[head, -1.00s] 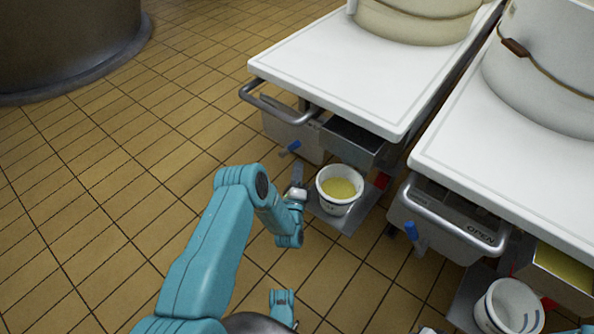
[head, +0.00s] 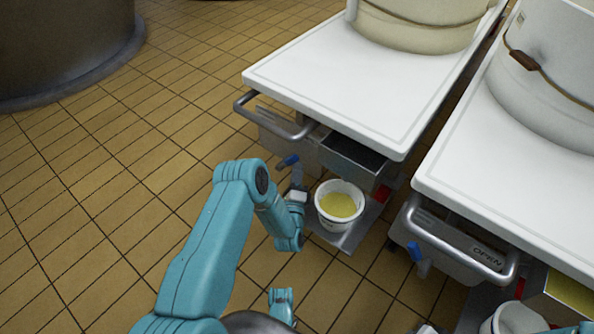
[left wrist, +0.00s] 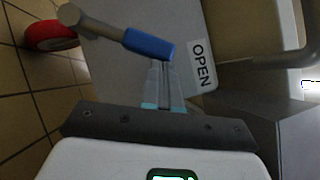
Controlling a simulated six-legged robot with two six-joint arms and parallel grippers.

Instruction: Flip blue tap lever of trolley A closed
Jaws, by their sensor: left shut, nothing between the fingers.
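The blue tap lever (head: 288,161) sits at the front of the left trolley (head: 330,85), below its white top. No letter shows on either trolley. My left gripper (head: 297,168) is shut and empty, with its tips right at the lever. In the left wrist view the blue lever (left wrist: 148,43) lies sideways on a grey stem, just beyond the shut fingertips (left wrist: 160,66). I cannot tell whether they touch. An OPEN label (left wrist: 202,65) is beside the lever. The fingers of my right gripper are not in view.
A white bucket (head: 325,219) with yellow liquid stands on a low shelf right of my left gripper. A handrail (head: 268,122) juts out above the lever. A second trolley (head: 520,190) with its own blue lever (head: 414,252) is at the right.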

